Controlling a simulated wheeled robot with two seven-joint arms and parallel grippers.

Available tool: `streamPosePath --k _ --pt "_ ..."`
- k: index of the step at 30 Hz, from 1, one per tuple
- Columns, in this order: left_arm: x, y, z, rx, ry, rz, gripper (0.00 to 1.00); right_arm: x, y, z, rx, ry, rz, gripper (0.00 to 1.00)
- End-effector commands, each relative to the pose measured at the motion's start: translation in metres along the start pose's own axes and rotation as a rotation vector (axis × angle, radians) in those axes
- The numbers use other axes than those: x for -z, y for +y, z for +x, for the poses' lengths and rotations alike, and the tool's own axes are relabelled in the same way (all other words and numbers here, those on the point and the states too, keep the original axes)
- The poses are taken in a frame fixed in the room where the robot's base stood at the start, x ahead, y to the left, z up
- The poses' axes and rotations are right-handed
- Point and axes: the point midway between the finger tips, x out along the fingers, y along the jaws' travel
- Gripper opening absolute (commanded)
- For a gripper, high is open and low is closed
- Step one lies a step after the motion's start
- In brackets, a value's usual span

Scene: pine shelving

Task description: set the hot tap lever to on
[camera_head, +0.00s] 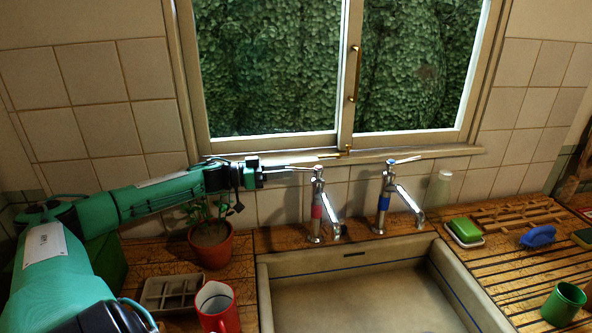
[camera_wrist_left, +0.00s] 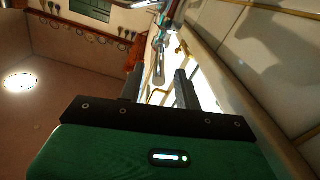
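The hot tap (camera_head: 316,212) is a chrome tap with a red band, at the left behind the sink. Its lever (camera_head: 305,168) points left from the tap's top, toward my left gripper (camera_head: 277,172). In the left wrist view, the lever (camera_wrist_left: 158,65) shows in the gap between the two fingers of my left gripper (camera_wrist_left: 157,88). The fingers are apart, and I cannot tell whether either touches the lever. The cold tap (camera_head: 383,202), with a blue band, stands to the right. My right gripper is not in view.
The window sill (camera_head: 420,154) runs close behind the taps. A potted plant (camera_head: 211,245) stands below my left forearm, with a red mug (camera_head: 218,308) and grey tray (camera_head: 170,293) in front. The sink (camera_head: 350,298) looks empty. A green soap (camera_head: 465,230) lies to the right.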

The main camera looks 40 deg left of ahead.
Motion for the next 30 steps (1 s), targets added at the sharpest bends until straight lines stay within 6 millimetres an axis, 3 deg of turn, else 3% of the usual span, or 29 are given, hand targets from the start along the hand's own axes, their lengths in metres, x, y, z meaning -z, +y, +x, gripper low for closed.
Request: streamPosePath --k 15,30 --pt "0.002 0.001 0.035 -0.002 0.002 0.001 0.34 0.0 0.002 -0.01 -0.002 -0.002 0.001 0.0" --pt "0.001 0.001 0.041 -0.002 -0.001 0.002 0.32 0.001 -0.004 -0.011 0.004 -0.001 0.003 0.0"
